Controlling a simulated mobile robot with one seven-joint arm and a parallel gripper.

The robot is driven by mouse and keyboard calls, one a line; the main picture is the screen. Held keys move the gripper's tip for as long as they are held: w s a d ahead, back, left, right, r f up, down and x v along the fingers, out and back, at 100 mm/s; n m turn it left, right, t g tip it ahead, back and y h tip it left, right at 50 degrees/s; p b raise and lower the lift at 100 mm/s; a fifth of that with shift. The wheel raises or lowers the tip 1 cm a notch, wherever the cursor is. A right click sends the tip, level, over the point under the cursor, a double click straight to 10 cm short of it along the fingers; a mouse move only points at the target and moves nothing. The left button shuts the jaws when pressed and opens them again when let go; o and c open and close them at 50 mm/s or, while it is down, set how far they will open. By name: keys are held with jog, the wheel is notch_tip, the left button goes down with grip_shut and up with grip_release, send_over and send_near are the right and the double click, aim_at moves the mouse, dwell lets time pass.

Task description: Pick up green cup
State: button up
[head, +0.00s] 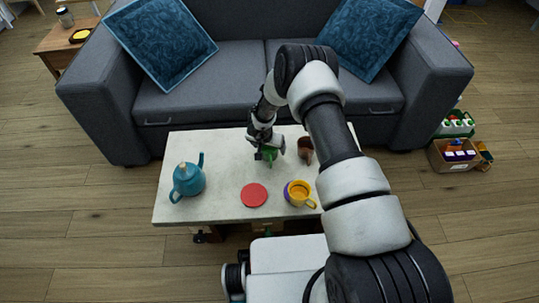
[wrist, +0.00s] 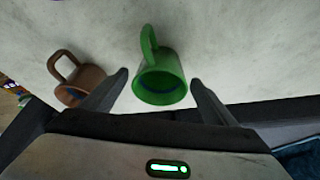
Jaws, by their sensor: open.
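The green cup (wrist: 162,82) stands on the table and shows between the two open fingers of my gripper (wrist: 160,90) in the wrist view. Its handle points away from my gripper, toward the top of that view. In the head view the green cup (head: 269,154) is mostly hidden under my gripper (head: 265,150), with only a bit of green showing. My gripper is open and empty; whether a finger touches the cup cannot be told.
A brown mug (wrist: 78,78) stands close by, left of the fingers in the wrist view. The white table (head: 222,170) also bears a teal teapot (head: 188,180), a red disc (head: 254,195) and a yellow cup (head: 299,192). A grey sofa (head: 215,90) stands behind it.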

jog(key=shift+r, duration=0.1)
jog(key=c, duration=1.3)
